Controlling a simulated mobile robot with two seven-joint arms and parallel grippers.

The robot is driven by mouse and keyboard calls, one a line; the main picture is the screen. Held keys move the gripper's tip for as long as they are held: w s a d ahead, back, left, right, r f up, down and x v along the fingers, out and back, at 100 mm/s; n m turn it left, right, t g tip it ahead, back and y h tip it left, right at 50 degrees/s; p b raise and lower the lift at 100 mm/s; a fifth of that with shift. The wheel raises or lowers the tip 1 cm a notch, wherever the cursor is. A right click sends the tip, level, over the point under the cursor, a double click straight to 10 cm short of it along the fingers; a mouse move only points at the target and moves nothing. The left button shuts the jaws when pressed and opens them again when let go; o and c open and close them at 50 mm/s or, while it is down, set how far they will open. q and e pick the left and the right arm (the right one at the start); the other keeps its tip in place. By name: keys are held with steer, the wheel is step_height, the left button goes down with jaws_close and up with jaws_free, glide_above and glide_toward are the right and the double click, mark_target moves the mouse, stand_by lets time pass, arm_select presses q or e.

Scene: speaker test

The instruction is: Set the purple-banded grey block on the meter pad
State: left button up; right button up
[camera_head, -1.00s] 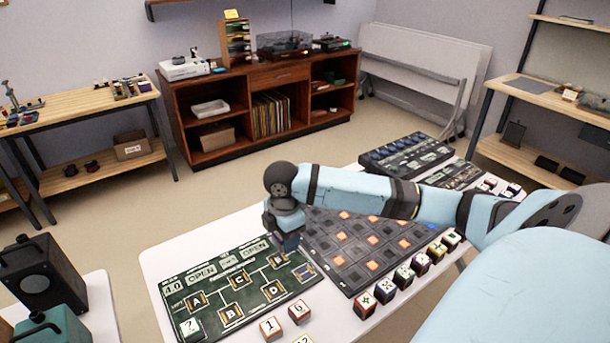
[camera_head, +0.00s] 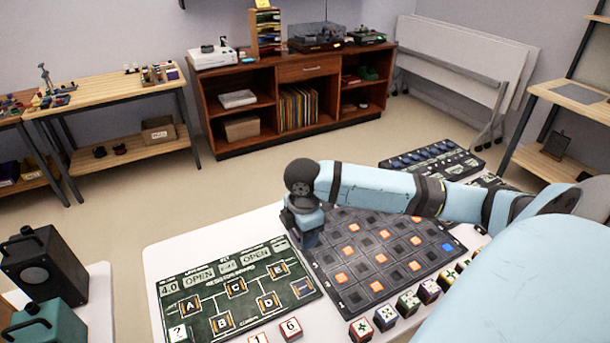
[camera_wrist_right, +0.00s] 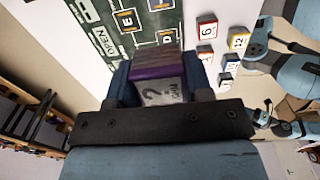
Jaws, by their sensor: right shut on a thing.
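My right gripper (camera_head: 306,240) hangs beside the upper right corner of the green circuit board (camera_head: 210,268), in front of the dark grid board. In the right wrist view its jaws (camera_wrist_right: 161,92) are shut on the grey block (camera_wrist_right: 163,92), whose purple band (camera_wrist_right: 156,65) crosses its far end. A "?" mark shows on the block's grey face. In the head view the arm and gripper hide the block. The green board has lettered pads, among them the E pad (camera_head: 278,270), and a striped pad (camera_head: 302,287) at its right edge. I cannot read which is the meter pad. My left gripper is out of view.
The dark grid board (camera_head: 388,262) lies right of the green board. A black speaker (camera_head: 43,262) stands at left. A wooden cabinet (camera_head: 290,90) is at the back.

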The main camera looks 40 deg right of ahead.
mark_target(304, 287)
step_height(304, 287, down, 20)
steer(key=shift+d+b, duration=0.1)
steer(key=shift+b, duration=0.4)
steer(key=o, duration=0.9)
steer(key=shift+f, duration=0.1)
steer(key=shift+o, duration=0.2)
step_height(304, 287, up, 12)
steer(key=shift+p, duration=0.35)
